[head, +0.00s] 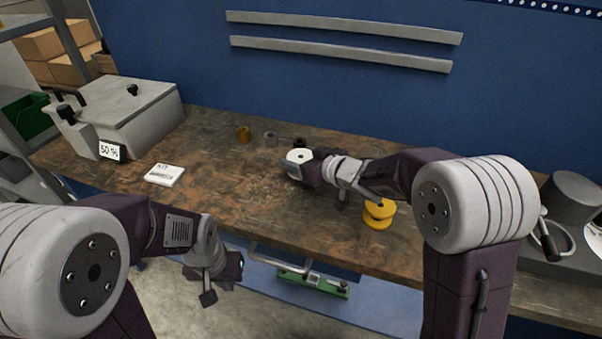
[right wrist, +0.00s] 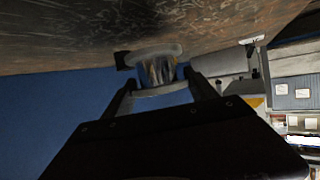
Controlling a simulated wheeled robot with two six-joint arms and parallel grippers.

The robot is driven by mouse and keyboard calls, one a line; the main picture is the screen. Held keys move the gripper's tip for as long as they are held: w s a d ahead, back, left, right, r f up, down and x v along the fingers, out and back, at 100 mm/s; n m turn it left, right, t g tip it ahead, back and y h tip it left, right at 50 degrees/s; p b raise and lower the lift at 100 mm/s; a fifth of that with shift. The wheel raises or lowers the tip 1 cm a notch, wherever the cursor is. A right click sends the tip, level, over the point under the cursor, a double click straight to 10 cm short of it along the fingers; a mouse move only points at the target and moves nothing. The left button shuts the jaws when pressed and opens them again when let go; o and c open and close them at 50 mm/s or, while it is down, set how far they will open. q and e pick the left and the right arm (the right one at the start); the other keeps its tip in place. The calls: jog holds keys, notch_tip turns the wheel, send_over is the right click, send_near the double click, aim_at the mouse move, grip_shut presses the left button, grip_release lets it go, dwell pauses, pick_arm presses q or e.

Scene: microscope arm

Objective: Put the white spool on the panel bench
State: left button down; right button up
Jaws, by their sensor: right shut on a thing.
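The white spool (head: 299,155) is at the middle of the panel bench (head: 235,190), which has a worn brown top in front of a blue panel. My right gripper (head: 297,166) is shut on the spool. In the right wrist view the spool (right wrist: 157,70) sits between the two fingers, one flange close to the brown top; I cannot tell whether it touches. My left gripper (head: 236,272) hangs in front of the bench's front edge, low and away from the spool. Its fingers are too small and dark to read.
A yellow spool (head: 379,214) stands right of my right gripper. A white card or box (head: 165,174) and a grey machine (head: 125,112) are at left. The bench's front left is clear.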

notch_tip(320, 180, down, 4)
jog(key=shift+f+b, duration=0.15)
jog(key=shift+b, duration=1.05)
jog(key=o, duration=1.6)
jog(key=shift+c, duration=0.2)
jog(key=shift+d+r+p, duration=0.1)
jog(key=shift+r+p, duration=0.2)
jog(key=shift+r, duration=0.05)
jog(key=p+v, duration=0.2)
jog(key=v, duration=0.8)
jog(key=shift+s+d+r+p, duration=0.1)
jog(key=shift+s+d+p, duration=0.1)
jog(key=shift+d+p, duration=0.1)
jog(key=shift+s+d+r, duration=0.1)
jog(key=shift+s+d, duration=0.15)
jog(key=shift+s, duration=0.3)
